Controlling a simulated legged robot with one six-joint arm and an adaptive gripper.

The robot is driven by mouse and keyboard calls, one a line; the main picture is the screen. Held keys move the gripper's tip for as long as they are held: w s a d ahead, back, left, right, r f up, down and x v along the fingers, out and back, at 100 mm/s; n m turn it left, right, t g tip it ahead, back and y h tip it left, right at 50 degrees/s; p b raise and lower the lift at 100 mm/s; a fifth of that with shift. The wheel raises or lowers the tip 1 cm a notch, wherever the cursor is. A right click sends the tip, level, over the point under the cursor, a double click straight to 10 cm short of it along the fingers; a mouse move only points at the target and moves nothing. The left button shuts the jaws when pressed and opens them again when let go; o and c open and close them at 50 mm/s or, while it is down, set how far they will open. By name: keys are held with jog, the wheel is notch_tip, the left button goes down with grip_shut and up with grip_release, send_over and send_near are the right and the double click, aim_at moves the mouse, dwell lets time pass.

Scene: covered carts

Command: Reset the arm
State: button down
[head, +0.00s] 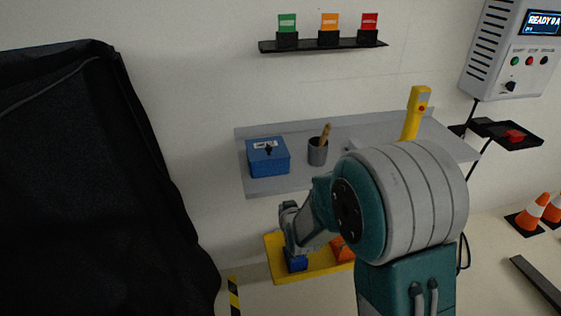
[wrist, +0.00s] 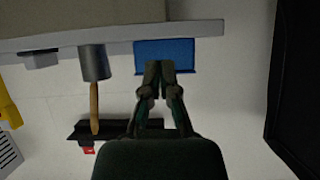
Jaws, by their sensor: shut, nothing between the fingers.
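My arm shows in the head view, its large teal and grey joint covering the right part of the grey shelf (head: 215,0). My gripper (wrist: 160,66) is shut and empty in the wrist view, its fingertips overlapping the blue box (wrist: 182,52) in the picture. I cannot tell the distance between them. In the head view, the end of my arm is in front of the wall, below the shelf and above a yellow tray (head: 278,270). The fingertips are hard to make out there.
The blue box (head: 268,157) and a grey cup (head: 318,152) with a brush stand on the shelf. A black covered cart (head: 90,190) fills the left. A black rack (head: 322,45) is above. Orange cones (head: 533,212) stand at right.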

jog(key=s+d+r+g+h, duration=0.1)
jog(key=s+d+r+g, duration=0.1)
jog(key=s+d+r, duration=0.3)
jog(key=s+d+r+g, duration=0.1)
jog(key=s+d+r, duration=0.1)
jog(key=s+r, duration=0.45)
jog(key=s+d+r+m+g, duration=0.1)
jog(key=s+d+r, duration=0.1)
jog(key=s, duration=0.7)
jog(key=s+d+r+m+g+h, duration=0.1)
jog(key=s+d+r+g, duration=0.1)
jog(key=s, duration=0.8)
jog(key=shift+s+d+r+g, duration=0.15)
jog(key=shift+d+r+g, duration=0.15)
jog(key=shift+d+r, duration=0.4)
jog(key=shift+a+r, duration=0.1)
